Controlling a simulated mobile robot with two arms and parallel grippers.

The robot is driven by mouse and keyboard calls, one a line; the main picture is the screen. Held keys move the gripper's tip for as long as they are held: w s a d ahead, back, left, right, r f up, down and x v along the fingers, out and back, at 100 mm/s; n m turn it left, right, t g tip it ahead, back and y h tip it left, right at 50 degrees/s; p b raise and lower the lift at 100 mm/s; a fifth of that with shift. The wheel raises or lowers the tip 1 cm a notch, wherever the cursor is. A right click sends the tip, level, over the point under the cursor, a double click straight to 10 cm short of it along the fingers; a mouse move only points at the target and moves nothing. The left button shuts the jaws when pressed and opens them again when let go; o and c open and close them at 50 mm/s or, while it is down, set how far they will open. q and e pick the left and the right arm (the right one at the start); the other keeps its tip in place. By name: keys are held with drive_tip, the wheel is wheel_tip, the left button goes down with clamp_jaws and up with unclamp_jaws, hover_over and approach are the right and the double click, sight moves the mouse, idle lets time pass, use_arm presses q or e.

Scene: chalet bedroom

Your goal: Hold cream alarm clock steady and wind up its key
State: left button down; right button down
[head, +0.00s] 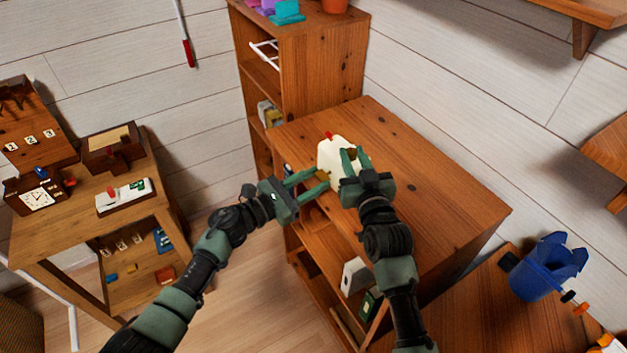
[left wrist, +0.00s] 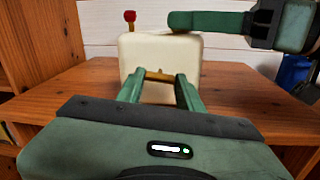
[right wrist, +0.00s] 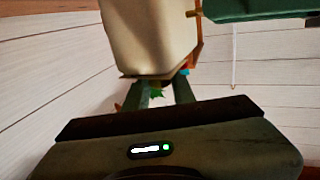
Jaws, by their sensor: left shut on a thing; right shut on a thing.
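The cream alarm clock (head: 332,151) is at the near-left part of the wooden cabinet top, with a red knob (left wrist: 130,16) on top. My left gripper (head: 323,178) is shut on the brass key (left wrist: 160,75) on the clock's side facing it. My right gripper (head: 356,155) is shut on the clock, one finger lying across its top in the left wrist view. In the right wrist view the clock (right wrist: 150,35) fills the upper middle and partly hides the fingertips. The clock's face is not clearly seen.
The cabinet top (head: 430,185) is otherwise clear. A tall shelf (head: 320,65) stands behind it. A small table (head: 75,215) with a dark clock and boxes is at left. A blue bin (head: 545,268) stands at lower right.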

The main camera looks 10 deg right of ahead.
use_arm(q)
drive_tip(key=shift+f, duration=0.1)
drive_tip(key=c, duration=0.9)
unclamp_jaws()
drive_tip(key=v, duration=1.2)
use_arm(e)
drive_tip(key=c, duration=1.1)
unclamp_jaws()
